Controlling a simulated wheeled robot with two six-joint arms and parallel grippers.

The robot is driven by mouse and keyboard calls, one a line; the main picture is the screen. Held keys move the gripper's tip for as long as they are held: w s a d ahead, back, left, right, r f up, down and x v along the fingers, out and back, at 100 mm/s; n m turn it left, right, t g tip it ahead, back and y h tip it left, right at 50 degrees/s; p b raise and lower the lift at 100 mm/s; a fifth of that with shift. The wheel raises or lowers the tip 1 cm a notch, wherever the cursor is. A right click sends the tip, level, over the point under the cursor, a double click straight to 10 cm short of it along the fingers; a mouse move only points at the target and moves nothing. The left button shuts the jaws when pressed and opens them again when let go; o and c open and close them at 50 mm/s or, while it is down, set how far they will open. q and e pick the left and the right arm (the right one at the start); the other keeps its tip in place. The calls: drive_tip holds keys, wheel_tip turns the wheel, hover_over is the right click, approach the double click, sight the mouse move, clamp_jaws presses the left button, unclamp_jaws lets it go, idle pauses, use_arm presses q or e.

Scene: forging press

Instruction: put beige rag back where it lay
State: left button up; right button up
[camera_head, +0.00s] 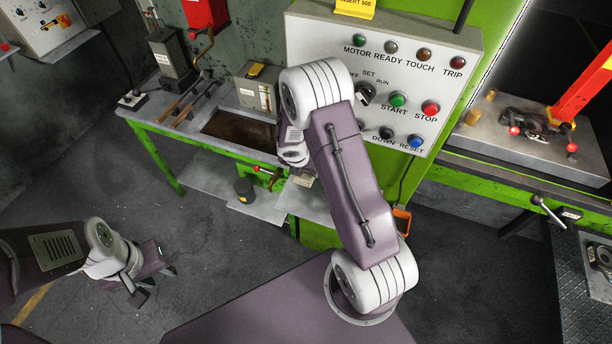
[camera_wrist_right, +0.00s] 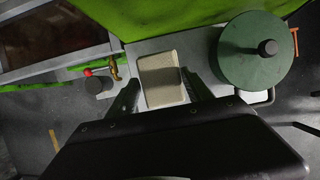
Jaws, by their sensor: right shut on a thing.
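The beige rag (camera_wrist_right: 162,80) shows in the right wrist view as a flat, pale rectangle between the fingers of my right gripper (camera_wrist_right: 161,88). The gripper is shut on it. The rag is over or close to a light grey shelf beside a green round can; I cannot tell whether it touches the shelf. In the head view my right arm hides most of this spot, and only a small pale bit shows below the wrist. My left gripper (camera_head: 152,288) is at the lower left over the floor, empty, with its fingers apart.
The green can (camera_wrist_right: 254,52) stands right of the rag. A red-knobbed valve (camera_wrist_right: 88,73) and a dark cup (camera_head: 244,190) are to the left. The control panel (camera_head: 450,45) rises behind my right arm. The workbench (camera_head: 205,146) is at the left. The floor at the lower left is mostly clear.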

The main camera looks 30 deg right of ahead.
drive_tip(key=shift+w+d+r, duration=0.2)
drive_tip(key=shift+w+r, duration=0.3)
drive_tip(key=shift+r, duration=0.1)
drive_tip(key=shift+s+f+b, duration=0.15)
drive_tip(key=shift+f+b, duration=0.5)
drive_tip(key=shift+b, duration=0.05)
drive_tip(key=f+b, duration=0.7)
drive_tip(key=shift+s+d+f, duration=0.1)
drive_tip(key=shift+s+f, duration=0.1)
drive_tip(key=shift+f, duration=0.1)
drive_tip(key=shift+f+b, duration=0.3)
drive_tip(key=shift+b, duration=0.05)
drive_tip(key=shift+s, duration=0.1)
drive_tip(key=shift+f+b, duration=0.3)
drive_tip(key=o, duration=1.3)
